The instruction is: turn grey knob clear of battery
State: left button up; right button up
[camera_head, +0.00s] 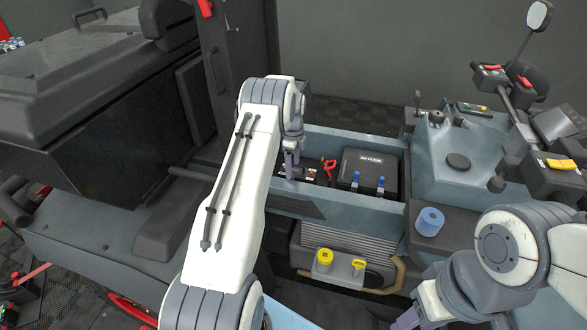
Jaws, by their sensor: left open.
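My left arm reaches in over the blue-grey engine bay, and its gripper (289,170) points down into the bay's left part. It is open, seen edge-on and partly covered by my own arm. My right gripper (408,318) is at the lower right edge, partly cut off, well away from the bay.
Yellow caps (324,258) stand on the engine below. A blue roll (430,221) sits on the dark ledge at the right. The bay's walls (345,205) surround the left gripper closely.

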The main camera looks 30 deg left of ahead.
aim_at(293, 169)
pick_arm(q)
jog(key=shift+r+p, duration=1.25)
jog(key=shift+r, duration=0.95)
